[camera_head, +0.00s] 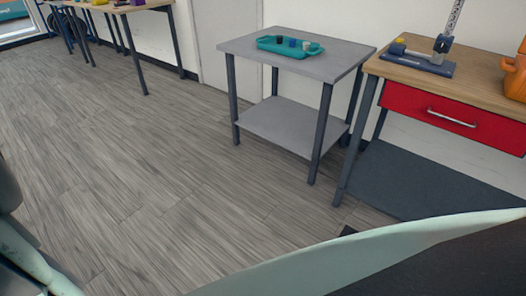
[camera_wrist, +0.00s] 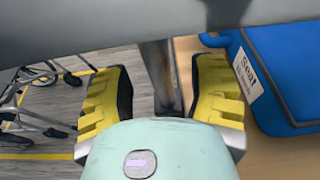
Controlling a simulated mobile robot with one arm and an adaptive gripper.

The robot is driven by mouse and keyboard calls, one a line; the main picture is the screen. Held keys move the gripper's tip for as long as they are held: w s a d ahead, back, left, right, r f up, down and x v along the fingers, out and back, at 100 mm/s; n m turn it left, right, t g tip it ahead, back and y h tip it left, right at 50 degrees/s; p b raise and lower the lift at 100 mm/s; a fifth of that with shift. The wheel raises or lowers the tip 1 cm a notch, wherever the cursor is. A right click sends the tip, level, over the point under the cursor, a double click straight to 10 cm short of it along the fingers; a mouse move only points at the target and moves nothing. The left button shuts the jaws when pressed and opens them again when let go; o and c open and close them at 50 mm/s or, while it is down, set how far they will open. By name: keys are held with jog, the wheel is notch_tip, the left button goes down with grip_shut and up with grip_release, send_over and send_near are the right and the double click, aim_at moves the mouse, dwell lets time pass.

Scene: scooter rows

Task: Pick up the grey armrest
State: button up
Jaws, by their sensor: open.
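My gripper (camera_wrist: 163,88) shows in the wrist view with its two yellow-and-black fingers wide apart and nothing held between them. A broad, smooth grey shape (camera_wrist: 90,28) crosses the top of the wrist view, beyond the fingertips. It may be the grey armrest seen very close, but its ends are cut off and I cannot tell for sure. A blue cushion (camera_wrist: 285,60) with a white "Seat" label lies to the right of the fingers. I see no grey armrest in the head view, and my gripper is not visible there.
In the wrist view, a wooden surface (camera_wrist: 285,155) lies under the cushion, and metal frames (camera_wrist: 40,100) stand at left. The head view shows a grey table (camera_head: 330,66) with a teal tray (camera_head: 268,44), a red-drawer workbench (camera_head: 400,98), and open floor at left.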

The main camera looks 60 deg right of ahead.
jog(key=shift+x, duration=0.75)
jog(key=shift+c, duration=0.3)
grip_shut()
